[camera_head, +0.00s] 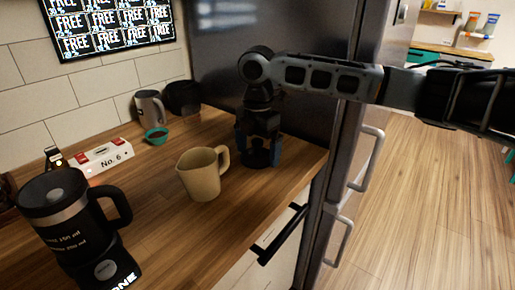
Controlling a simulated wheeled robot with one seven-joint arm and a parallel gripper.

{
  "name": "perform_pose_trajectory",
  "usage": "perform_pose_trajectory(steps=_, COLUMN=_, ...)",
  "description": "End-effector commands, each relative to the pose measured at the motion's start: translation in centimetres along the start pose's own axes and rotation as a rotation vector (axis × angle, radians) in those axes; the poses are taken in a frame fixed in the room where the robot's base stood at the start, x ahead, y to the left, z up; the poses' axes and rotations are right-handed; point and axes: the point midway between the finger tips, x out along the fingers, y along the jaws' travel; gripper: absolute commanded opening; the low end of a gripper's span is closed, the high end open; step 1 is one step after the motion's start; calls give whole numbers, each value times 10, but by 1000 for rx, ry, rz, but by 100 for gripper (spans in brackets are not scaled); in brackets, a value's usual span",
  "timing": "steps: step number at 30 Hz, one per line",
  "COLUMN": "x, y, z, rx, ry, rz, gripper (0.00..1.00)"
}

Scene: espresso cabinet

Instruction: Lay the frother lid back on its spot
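The frother (62,222) is the black jug with white print and a black handle at the front left, standing on its black base (103,272). A pale round part shows inside its dark top rim; I cannot tell whether this is the open inside. My gripper (259,150) points down over the back right of the wooden counter, its blue-sided fingers spread apart. A dark round thing (262,161), perhaps the frother lid, lies low between and below the fingers, at or near the counter top. The fingers partly hide it, and I cannot tell whether they touch it.
A tan mug (200,175) stands between the frother and my gripper. A tall dark cabinet (285,50) borders the counter.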

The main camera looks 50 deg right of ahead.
Motion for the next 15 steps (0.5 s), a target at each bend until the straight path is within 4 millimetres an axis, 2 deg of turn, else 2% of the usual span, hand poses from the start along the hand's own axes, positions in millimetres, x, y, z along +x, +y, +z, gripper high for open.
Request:
perform_pose_trajectory(steps=5, x=-7, y=0, z=0, rx=0, ry=-1, rz=1, gripper=100)
perform_pose_trajectory(steps=7, x=-15, y=0, z=0, rx=0, ry=-1, rz=2, gripper=100)
perform_pose_trajectory(steps=15, x=-69, y=1, z=-1, rx=-1, ry=0, rz=2, gripper=100)
